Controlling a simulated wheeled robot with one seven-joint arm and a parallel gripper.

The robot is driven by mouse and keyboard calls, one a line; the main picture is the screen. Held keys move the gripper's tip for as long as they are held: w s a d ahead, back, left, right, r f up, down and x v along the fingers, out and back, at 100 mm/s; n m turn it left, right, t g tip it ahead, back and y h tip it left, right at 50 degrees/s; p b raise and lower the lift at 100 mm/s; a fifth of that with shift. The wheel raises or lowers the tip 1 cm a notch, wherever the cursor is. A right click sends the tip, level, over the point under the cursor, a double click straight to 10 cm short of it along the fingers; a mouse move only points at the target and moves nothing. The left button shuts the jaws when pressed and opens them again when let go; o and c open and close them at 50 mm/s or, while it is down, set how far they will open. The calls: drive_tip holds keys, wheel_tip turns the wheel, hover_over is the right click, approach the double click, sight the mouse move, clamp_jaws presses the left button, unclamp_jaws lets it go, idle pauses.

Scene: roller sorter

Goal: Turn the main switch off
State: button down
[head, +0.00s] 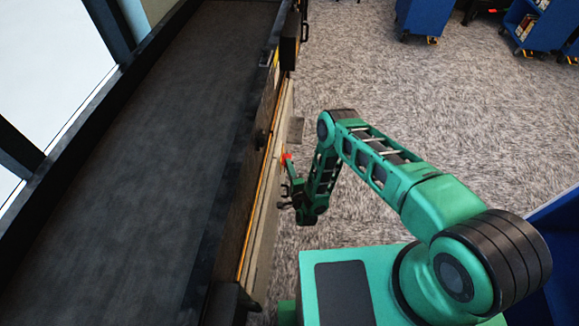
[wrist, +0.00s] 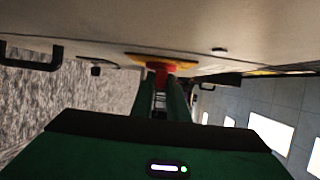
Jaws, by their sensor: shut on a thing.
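The main switch shows in the wrist view as a red handle (wrist: 160,72) on a yellow plate (wrist: 165,57), fixed to a pale panel. My gripper (wrist: 161,84) reaches up to it with its two green fingers, one on each side of the handle, and is shut on it. The fingers hide the handle's lower part, and its exact angle is hard to tell. In the head view my gripper (head: 287,182) is at the side of the sorter, close to a small red part (head: 287,157).
The long dark conveyor bed (head: 140,150) of the sorter fills the left of the head view. A black handle (wrist: 30,60) sticks out from the panel in the wrist view. Blue carts (head: 545,28) stand far off at the top right. Open grey carpet (head: 410,110) lies right of the sorter.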

drive_tip(key=shift+s+a+f+t+y, duration=0.1)
drive_tip(key=shift+a+f+t+y, duration=0.15)
drive_tip(key=shift+t, duration=0.25)
drive_tip(key=c, duration=1.7)
unclamp_jaws()
drive_tip(key=shift+f, duration=0.1)
drive_tip(key=shift+d, duration=0.15)
